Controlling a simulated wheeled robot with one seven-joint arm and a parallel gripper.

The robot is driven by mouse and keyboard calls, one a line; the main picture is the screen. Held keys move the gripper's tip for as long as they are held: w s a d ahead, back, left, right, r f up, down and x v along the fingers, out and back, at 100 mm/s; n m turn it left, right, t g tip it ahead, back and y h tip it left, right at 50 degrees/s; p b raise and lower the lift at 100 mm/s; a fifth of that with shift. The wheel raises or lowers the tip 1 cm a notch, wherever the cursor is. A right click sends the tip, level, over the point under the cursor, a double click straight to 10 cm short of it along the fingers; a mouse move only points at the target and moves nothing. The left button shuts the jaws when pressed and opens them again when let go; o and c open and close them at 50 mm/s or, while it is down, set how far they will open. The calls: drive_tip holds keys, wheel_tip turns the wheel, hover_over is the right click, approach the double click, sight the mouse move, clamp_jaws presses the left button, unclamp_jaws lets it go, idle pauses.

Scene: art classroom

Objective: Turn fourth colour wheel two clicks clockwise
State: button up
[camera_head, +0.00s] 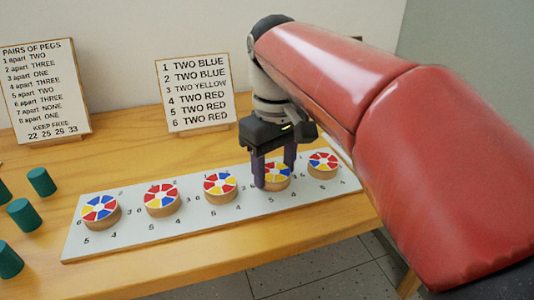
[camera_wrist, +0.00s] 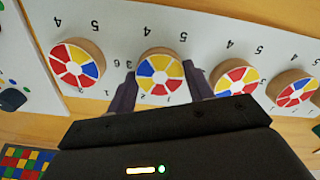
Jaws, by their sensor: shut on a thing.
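In the wrist view the wheel (camera_wrist: 160,67) lies between the fingers (camera_wrist: 160,82). Numbers are printed around it, some hidden by my gripper. A card (camera_head: 195,92) behind reads "4 TWO RED".
The fifth wheel (camera_head: 322,160) stands close to the right of my gripper, and the third wheel (camera_head: 220,186) to the left. Green pegs (camera_head: 41,181) stand at the far left. A pegs card (camera_head: 45,90) stands at the back left. The wooden table (camera_head: 120,275) ends just in front of the board.

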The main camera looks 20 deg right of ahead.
sight(275, 172)
drive_tip(key=m+p, duration=0.1)
drive_tip(key=m, duration=0.5)
drive_tip(key=shift+m, duration=0.3)
idle(0.5)
drive_tip(key=o, duration=1)
wheel_tip(275, 172, up, 8)
drive_tip(key=shift+f, duration=0.1)
